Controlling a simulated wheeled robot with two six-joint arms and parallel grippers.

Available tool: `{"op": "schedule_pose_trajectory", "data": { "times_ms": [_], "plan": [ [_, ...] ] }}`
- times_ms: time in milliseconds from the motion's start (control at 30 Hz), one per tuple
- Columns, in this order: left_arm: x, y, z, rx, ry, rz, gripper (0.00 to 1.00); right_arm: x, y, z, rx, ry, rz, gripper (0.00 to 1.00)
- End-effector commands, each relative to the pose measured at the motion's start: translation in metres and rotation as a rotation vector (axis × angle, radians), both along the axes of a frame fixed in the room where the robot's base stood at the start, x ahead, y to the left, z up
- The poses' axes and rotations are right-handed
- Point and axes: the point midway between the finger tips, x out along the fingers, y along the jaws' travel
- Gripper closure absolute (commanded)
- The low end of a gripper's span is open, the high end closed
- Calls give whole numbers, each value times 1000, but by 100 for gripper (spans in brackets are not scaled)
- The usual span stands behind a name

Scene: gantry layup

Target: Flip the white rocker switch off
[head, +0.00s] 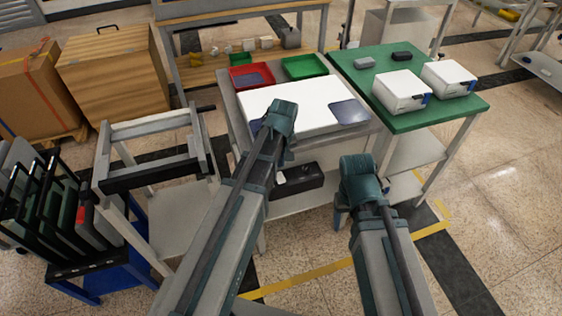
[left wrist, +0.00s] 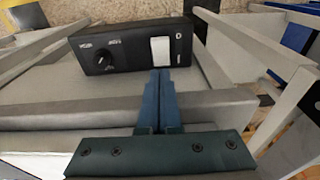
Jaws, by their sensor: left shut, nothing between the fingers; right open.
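The white rocker switch (left wrist: 160,50) sits on the face of a black control box (left wrist: 128,36), right of a round black knob (left wrist: 104,59). In the head view the black box (head: 304,181) is under the front of the grey table, with the switch (head: 281,178) at its left. My left gripper (left wrist: 160,72) is shut and empty, its fingertips just below the switch in the wrist view; I cannot tell whether they touch it. In the head view its fingers are mostly hidden behind my arm. My right gripper (head: 341,217) is open and empty, lower right of the box.
A green-topped table (head: 453,107) stands right, a grey frame cart (head: 104,185) left. Open floor lies at the right front.

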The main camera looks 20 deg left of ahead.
Motion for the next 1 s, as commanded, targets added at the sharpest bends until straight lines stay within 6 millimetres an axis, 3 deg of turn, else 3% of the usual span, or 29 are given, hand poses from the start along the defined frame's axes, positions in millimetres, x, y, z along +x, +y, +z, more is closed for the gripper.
{"op": "schedule_pose_trajectory", "data": {
  "times_ms": [33, 300, 733, 900, 1000],
  "plan": [
    [1, 1, -15, 0, 0, 0, 100, 0, 0, -15, 0, 0, 0, 35],
    [-10, -6, -44, 1, -1, 0, 100, 0, 0, -44, 0, 0, 0, 35],
    [-12, -8, -46, 1, -2, 0, 100, 0, 0, -46, 0, 0, 0, 35],
    [-23, -12, -60, 55, -80, -3, 100, 0, 0, -64, 0, 0, 0, 35],
    [-17, -11, -53, 50, -71, 2, 100, 0, 0, -56, 0, 0, 0, 35]
  ]
}}
